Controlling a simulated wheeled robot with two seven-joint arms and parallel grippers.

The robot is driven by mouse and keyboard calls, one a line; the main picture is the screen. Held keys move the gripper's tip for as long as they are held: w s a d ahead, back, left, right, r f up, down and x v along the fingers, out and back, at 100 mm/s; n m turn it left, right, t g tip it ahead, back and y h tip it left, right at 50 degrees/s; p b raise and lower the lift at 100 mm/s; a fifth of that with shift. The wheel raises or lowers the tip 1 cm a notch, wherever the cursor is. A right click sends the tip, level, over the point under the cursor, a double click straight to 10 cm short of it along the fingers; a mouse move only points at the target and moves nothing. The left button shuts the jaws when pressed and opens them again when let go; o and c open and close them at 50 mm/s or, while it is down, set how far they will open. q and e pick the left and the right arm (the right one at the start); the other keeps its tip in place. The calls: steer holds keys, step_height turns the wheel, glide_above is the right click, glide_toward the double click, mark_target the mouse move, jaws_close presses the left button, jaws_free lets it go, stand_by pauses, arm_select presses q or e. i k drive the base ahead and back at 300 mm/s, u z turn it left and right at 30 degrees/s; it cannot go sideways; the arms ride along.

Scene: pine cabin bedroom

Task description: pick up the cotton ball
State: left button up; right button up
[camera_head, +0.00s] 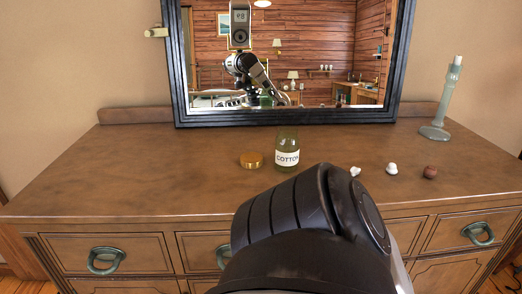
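Two small white lumps lie on the wooden dresser top, right of centre: a left white lump (355,171), just past my dark arm link, and a right white lump (392,168). Either could be the cotton ball; they are too small to tell for certain. A glass jar (287,157) labelled "COTTON" stands upright and open near the middle. Its gold-brown lid (251,160) lies flat to its left. A large dark link of my arm fills the bottom centre and hides part of the dresser front. Neither gripper can be made out directly.
A dark-framed mirror (180,70) stands at the back of the dresser (130,175), reflecting the room and my own body. A reddish-brown ball (430,172) lies right of the white lumps. A pale green candlestick (447,100) stands at the back right. The left dresser top is clear.

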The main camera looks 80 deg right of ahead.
mark_target(355, 171)
steer(key=k, duration=1.35)
steer(key=z, duration=0.1)
